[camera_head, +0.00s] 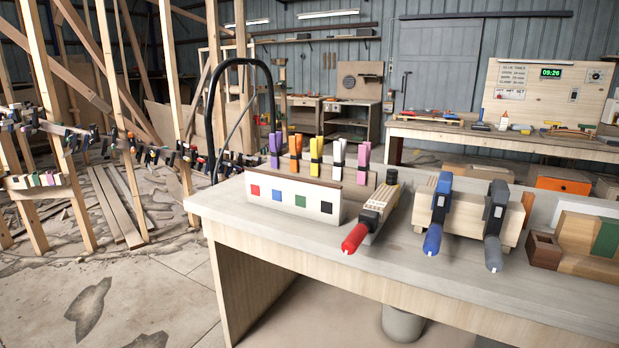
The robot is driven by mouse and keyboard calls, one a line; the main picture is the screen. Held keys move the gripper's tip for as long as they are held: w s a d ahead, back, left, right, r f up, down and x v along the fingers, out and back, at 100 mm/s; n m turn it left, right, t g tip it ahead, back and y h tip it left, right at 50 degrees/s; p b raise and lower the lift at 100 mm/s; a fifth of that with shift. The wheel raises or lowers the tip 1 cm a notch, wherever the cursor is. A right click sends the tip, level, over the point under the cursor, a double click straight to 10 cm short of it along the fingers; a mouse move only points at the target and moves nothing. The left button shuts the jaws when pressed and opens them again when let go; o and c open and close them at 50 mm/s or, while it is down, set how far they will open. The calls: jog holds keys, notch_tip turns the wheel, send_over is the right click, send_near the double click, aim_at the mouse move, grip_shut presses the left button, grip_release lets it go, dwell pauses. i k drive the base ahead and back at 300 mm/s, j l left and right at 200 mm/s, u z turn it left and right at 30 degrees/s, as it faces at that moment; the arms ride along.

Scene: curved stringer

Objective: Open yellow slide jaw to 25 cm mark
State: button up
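No clamp with a plainly yellow slide jaw can be made out in the head view, and no 25 cm mark is readable. A clamp with a red handle (355,237) lies on the near workbench, with a pale ridged block behind the handle. A blue clamp (437,215) and a dark grey clamp (495,225) sit on a pale wood block to its right. A yellow spring clip (316,155) stands in a row of coloured clips behind a white box. My gripper is not in view.
The near workbench (225,201) carries the white box (265,205) with coloured squares and wooden blocks (582,240) at the right. A dark curved tube (240,63) rises behind its left end. Timber posts and planks stand at the left, with open concrete floor in front.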

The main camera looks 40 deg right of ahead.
aim_at(392, 175)
jog(key=i+j+z, duration=0.6)
jog(key=j, duration=0.25)
jog(key=i, duration=0.1)
